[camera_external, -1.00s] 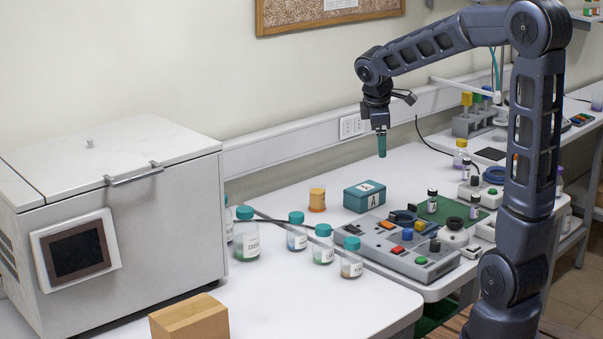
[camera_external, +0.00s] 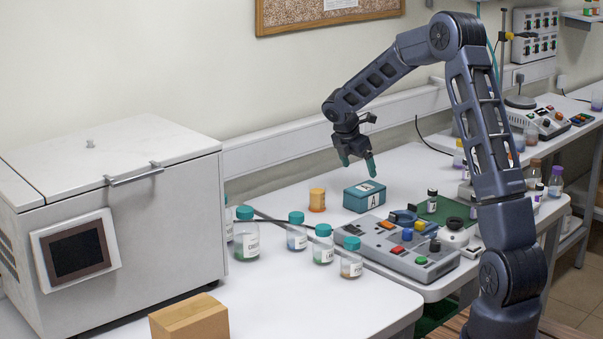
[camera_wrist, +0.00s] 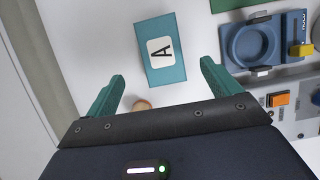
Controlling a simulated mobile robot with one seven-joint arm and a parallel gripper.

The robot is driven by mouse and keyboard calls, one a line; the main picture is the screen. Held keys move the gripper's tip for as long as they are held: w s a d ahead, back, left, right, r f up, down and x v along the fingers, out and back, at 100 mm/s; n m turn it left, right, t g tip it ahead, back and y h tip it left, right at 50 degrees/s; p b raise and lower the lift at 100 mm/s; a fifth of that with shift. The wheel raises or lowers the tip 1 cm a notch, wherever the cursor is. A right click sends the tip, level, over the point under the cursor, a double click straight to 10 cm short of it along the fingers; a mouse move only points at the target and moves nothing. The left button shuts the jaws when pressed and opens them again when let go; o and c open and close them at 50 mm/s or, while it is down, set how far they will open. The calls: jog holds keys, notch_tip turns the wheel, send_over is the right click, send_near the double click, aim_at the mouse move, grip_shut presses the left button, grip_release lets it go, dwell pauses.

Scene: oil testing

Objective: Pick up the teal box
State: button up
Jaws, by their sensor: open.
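The teal box (camera_external: 365,197) stands on the white table, with a white label marked "A" on its top and side. In the wrist view the teal box (camera_wrist: 176,66) lies ahead of the fingertips, slightly tilted, near the middle. My gripper (camera_external: 358,164) is open and empty, with teal fingers pointing down. It hangs above the box, apart from it. In the wrist view my gripper (camera_wrist: 164,70) has its two fingers spread on either side of the lower part of the box's outline.
A grey control panel (camera_external: 380,243) with coloured buttons stands just in front of the box. Several teal-capped bottles (camera_external: 323,245) and a large white machine (camera_external: 110,220) stand farther left. The wall is behind.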

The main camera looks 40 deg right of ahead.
aim_at(365, 188)
jog(key=x, duration=0.6)
jog(key=shift+w, duration=0.1)
jog(key=shift+x, duration=2.65)
jog(key=shift+a+f, duration=0.15)
jog(key=shift+f, duration=0.15)
jog(key=c, duration=1.1)
jog(key=shift+c, duration=0.2)
jog(key=shift+r, duration=0.15)
